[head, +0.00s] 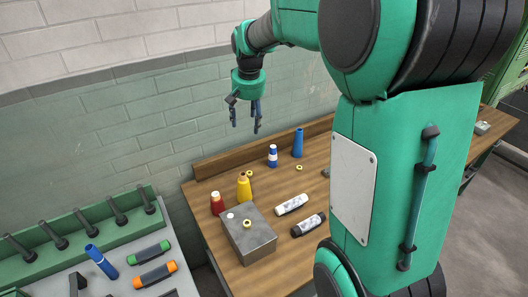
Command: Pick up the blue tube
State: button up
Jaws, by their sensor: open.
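A plain blue tapered tube (298,143) stands upright near the back edge of the wooden table. A second blue cylinder (101,261), with a paler band near its top, lies tilted on the grey bench at lower left. My gripper (245,127) hangs with its fingers pointing down in front of the wall. It is open, with nothing between its fingers. In the picture it is left of and above the upright blue tube, and apart from it.
A blue-and-white bottle (273,156) stands left of the upright tube. A yellow bottle (244,188), a red bottle (217,204), a metal box (248,240) and two rolls, one white (291,205) and one dark (309,224), are also on the table. My arm hides its right part.

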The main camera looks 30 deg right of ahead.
jog(key=w+d+f+m+g+p, duration=0.1)
jog(key=w+d+f+m+p, duration=0.1)
jog(key=w+d+f, duration=0.9)
jog(key=m+g+p, duration=0.1)
jog(key=p, duration=0.1)
send_over(273, 160)
jog(key=w, duration=0.2)
jog(key=shift+y, duration=0.3)
jog(key=f, duration=1.5)
jog(key=shift+d+f, duration=0.25)
jog(key=shift+d, duration=0.15)
jog(key=shift+d+f, duration=0.15)
jog(key=shift+f, duration=0.15)
jog(key=shift+f+b, duration=0.3)
jog(key=shift+f, duration=4)
jog(key=shift+f, duration=0.15)
jog(key=shift+f, duration=2.45)
